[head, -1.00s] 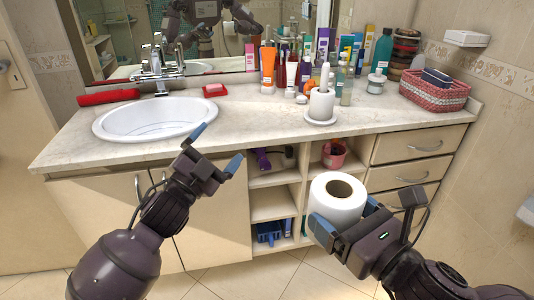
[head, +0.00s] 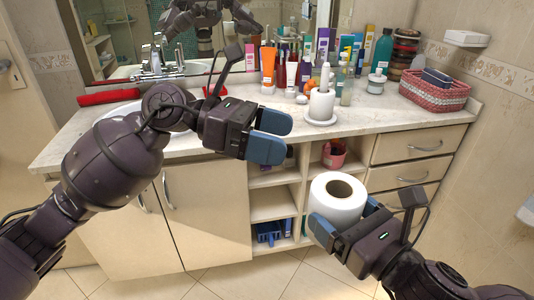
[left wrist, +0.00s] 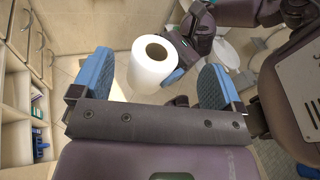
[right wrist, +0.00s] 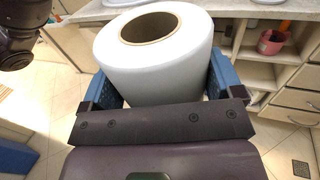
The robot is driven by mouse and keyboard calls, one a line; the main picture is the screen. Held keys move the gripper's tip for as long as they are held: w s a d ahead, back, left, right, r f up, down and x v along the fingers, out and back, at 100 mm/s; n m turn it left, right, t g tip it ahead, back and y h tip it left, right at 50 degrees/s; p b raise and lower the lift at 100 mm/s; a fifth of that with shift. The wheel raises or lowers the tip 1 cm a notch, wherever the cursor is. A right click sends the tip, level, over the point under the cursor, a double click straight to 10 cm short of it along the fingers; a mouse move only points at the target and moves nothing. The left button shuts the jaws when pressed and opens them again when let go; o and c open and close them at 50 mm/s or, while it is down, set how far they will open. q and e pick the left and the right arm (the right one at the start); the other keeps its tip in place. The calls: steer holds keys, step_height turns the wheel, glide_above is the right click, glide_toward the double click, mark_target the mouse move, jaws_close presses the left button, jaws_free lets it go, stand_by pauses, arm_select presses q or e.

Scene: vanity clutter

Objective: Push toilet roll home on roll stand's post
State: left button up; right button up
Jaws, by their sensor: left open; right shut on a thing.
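A white toilet roll (head: 335,208) with a brown core is upright in my right gripper (head: 346,224), in front of the vanity's open shelves and below counter height. The right wrist view shows the roll (right wrist: 155,60) between the two blue fingers. My left gripper (head: 270,135) is open and empty in front of the counter edge, up and left of the roll. The roll also shows in the left wrist view (left wrist: 152,66), beyond the open fingers. A white stand (head: 320,104) with a round base and upright post is on the counter; I cannot tell whether its wide body is a roll.
Several bottles and tubes (head: 292,68) crowd the counter behind the stand. A red woven basket (head: 434,92) is at the right. The sink (head: 108,128) is partly hidden by my left arm. The counter front right of the stand is clear.

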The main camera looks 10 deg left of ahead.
mark_target(337, 190)
arm_select(q)
steer(key=d+f, duration=0.2)
steer(key=d, duration=0.1)
steer(key=s+d+f+m+y, duration=0.1)
steer(key=d+f, duration=0.2)
steer(key=d+f+m+y, duration=0.1)
steer(key=d+f, duration=0.1)
steer(key=d, duration=0.2)
steer(key=shift+s+f, duration=0.35)
steer(key=shift+f, duration=0.05)
steer(key=c, duration=0.5)
steer(key=shift+c, duration=0.4)
arm_select(e)
steer(key=o, duration=0.7)
